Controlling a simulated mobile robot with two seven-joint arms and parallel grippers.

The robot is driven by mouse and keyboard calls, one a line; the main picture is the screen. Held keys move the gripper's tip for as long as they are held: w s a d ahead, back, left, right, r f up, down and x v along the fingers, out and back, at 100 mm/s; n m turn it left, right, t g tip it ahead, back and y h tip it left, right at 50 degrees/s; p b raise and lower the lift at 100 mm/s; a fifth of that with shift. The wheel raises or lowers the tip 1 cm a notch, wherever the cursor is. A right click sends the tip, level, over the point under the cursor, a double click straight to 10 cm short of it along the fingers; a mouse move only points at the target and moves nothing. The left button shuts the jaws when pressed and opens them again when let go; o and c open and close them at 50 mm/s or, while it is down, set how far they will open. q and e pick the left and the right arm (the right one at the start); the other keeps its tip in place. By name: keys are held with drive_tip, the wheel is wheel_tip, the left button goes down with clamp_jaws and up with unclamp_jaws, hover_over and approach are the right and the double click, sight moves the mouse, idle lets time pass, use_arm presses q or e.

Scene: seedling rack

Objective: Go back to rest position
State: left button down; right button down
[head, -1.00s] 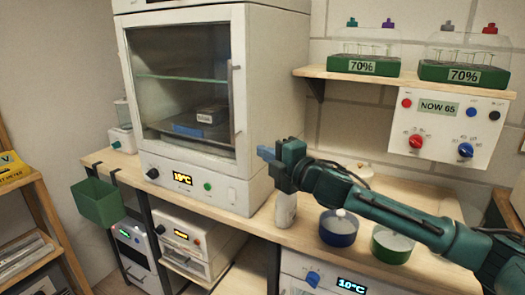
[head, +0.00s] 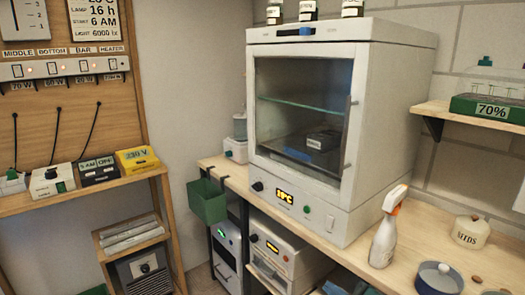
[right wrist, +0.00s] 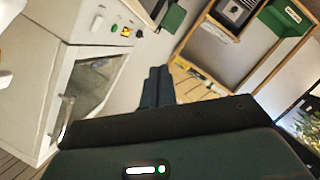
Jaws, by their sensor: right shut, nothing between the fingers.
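My right gripper (right wrist: 158,76) shows in the right wrist view with its two dark fingers together and nothing between them. It is clear of the white cabinet at the left of that view. In the head view a small bluish piece at the bottom edge, below the spray bottle, may be part of it; I cannot tell for sure. My left gripper is in neither view.
The wooden bench holds a white glass-door cabinet (head: 335,215), a white-and-orange spray bottle (head: 384,240), a seeds jar (head: 470,232) and a blue pot (head: 438,279). A green bin (head: 207,203) hangs at the bench's left end. A wooden shelf (head: 80,193) stands at left.

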drive_tip(key=s+f+m+g+h+p, duration=0.1)
drive_tip(key=s+f+m, duration=0.4)
drive_tip(key=s, duration=0.5)
drive_tip(key=s+a+f+m+g+h+p, duration=0.1)
drive_tip(key=s+f+m+g, duration=0.1)
drive_tip(key=s+f+m, duration=0.4)
drive_tip(key=s+f, duration=0.2)
drive_tip(key=s, duration=0.2)
drive_tip(key=shift+s+a+f+h, duration=0.15)
drive_tip(key=shift+s+a+h, duration=0.05)
drive_tip(key=shift+s+h, duration=0.2)
